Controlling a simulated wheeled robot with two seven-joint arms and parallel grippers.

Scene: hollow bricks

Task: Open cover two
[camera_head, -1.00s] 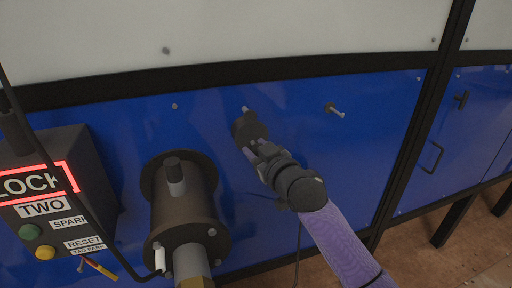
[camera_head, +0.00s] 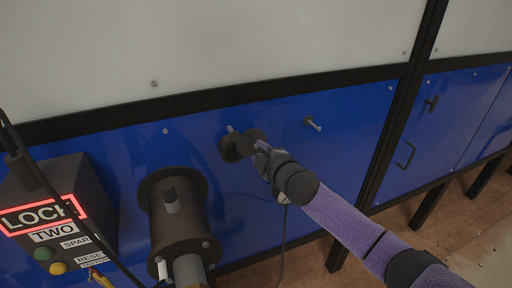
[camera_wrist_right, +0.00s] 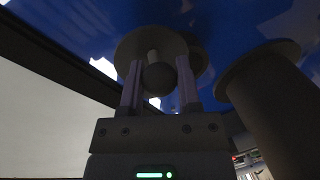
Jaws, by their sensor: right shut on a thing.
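A dark round cover (camera_wrist_right: 128,48) with a knob (camera_wrist_right: 158,78) fills the upper middle of the right wrist view. The fingers of my right gripper (camera_wrist_right: 158,88) stand on either side of the knob, shut on it. Behind the cover, a second dark round part (camera_wrist_right: 200,62) shows partly, offset to the right. In the head view my right gripper (camera_head: 259,148) is at the blue panel, beside two overlapping dark round parts, one of them at the left (camera_head: 230,150). The gripper and wrist hide part of them. My left gripper is not in view.
A large dark flanged cylinder (camera_head: 178,215) sticks out left of the gripper. A box marked LOCK and TWO (camera_head: 60,200) has a lit red frame. A small bolt (camera_head: 312,124) juts from the blue panel (camera_head: 345,150) at the right. A black post (camera_head: 400,125) stands farther right.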

